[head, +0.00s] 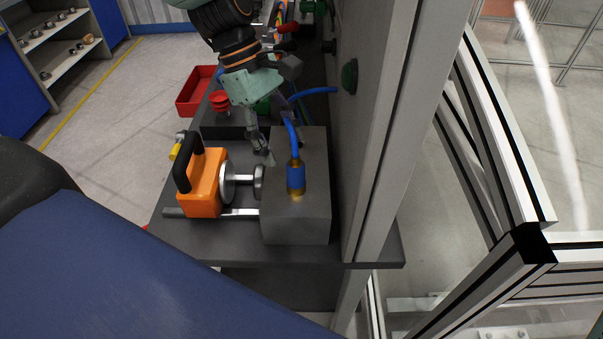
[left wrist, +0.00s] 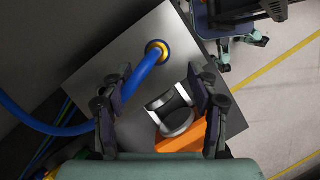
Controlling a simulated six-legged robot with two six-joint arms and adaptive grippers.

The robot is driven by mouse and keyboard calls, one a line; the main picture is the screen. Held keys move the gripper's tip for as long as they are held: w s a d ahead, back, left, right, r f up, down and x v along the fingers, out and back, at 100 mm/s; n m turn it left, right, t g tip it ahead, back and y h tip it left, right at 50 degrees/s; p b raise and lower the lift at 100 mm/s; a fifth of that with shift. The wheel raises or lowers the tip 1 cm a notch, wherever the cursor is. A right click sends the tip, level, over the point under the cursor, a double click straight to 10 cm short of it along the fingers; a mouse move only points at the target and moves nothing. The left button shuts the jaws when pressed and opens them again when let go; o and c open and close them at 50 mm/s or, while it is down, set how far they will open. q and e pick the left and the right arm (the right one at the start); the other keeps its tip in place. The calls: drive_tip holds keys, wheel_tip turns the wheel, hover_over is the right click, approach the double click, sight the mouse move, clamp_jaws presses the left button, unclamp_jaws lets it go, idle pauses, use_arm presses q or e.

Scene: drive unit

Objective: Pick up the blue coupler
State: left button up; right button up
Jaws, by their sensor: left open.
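The blue coupler (head: 296,177) is a short blue sleeve with brass ends. It stands upright on top of a grey block (head: 309,225), with a blue hose curving up from it. In the left wrist view the coupler (left wrist: 158,49) is seen nearly from above, beyond my fingertips, with the hose running off to the left. My left gripper (head: 264,151) is just left of and behind the coupler in the head view. It is open and empty, with its fingers apart in the left wrist view (left wrist: 160,88). My right gripper is not seen.
An orange device (head: 207,182) with a black handle and silver discs (head: 241,182) sits left of the block on a dark shelf (head: 250,253). A grey upright panel (head: 385,130) stands close on the right. A red bin (head: 194,90) lies behind.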

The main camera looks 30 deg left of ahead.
sight(290, 161)
use_arm(q)
drive_tip(key=x, duration=0.2)
drive_tip(key=b+x, duration=0.1)
drive_tip(key=x, duration=0.1)
drive_tip(key=b+x, duration=0.1)
drive_tip(key=shift+w+a+f, duration=0.15)
drive_tip(key=shift+w+f, duration=0.2)
drive_tip(key=shift+f, duration=0.15)
drive_tip(key=shift+s+d+f, duration=0.4)
drive_tip(key=shift+d+f, duration=0.1)
drive_tip(key=shift+d, duration=0.3)
drive_tip(key=shift+s+d, duration=0.1)
drive_tip(key=shift+d, duration=0.05)
drive_tip(key=shift+w+a+f, duration=0.2)
drive_tip(key=shift+w+a, duration=0.15)
drive_tip(key=shift+a, duration=0.1)
drive_tip(key=shift+c, duration=1.3)
drive_tip(key=shift+s+d+r, duration=0.2)
drive_tip(key=shift+s+d, duration=0.05)
drive_tip(key=shift+d, duration=0.15)
drive_tip(key=c, duration=0.4)
drive_tip(key=shift+w+a+f, duration=0.15)
drive_tip(key=shift+a, duration=0.05)
drive_tip(key=c, duration=0.5)
clamp_jaws()
